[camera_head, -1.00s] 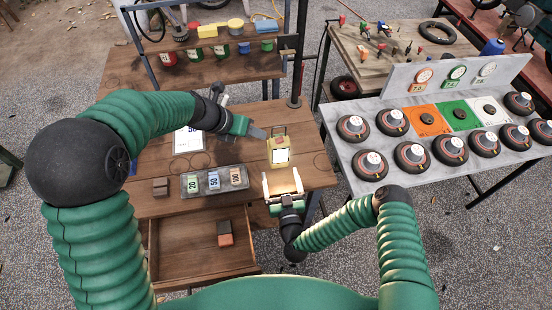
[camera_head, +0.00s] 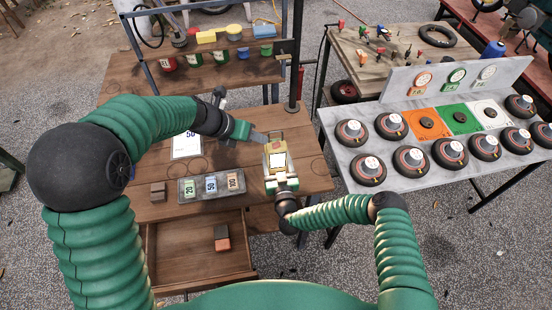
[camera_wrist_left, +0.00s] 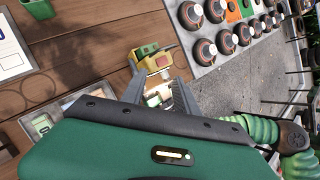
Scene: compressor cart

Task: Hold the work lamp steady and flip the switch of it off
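The work lamp (camera_head: 277,159) is a yellow box with a white panel, standing upright near the table's right edge. The left wrist view shows its yellow body with green and red parts on it (camera_wrist_left: 152,60). My right gripper (camera_head: 281,176) is at the lamp's near side, its fingers mostly hidden against the lower body; I cannot tell whether they grip it. My left gripper (camera_head: 259,137) is left of the lamp's top, close to it. In the left wrist view its two grey fingers (camera_wrist_left: 157,82) are apart with nothing held; the lamp shows beyond them.
A grey tray with numbered cards (camera_head: 211,197) lies left of the lamp, near a paper sheet (camera_head: 187,146). An open drawer (camera_head: 200,262) juts out in front. A post (camera_head: 296,60) stands behind the lamp. A grey table with wheels (camera_head: 345,160) is at right.

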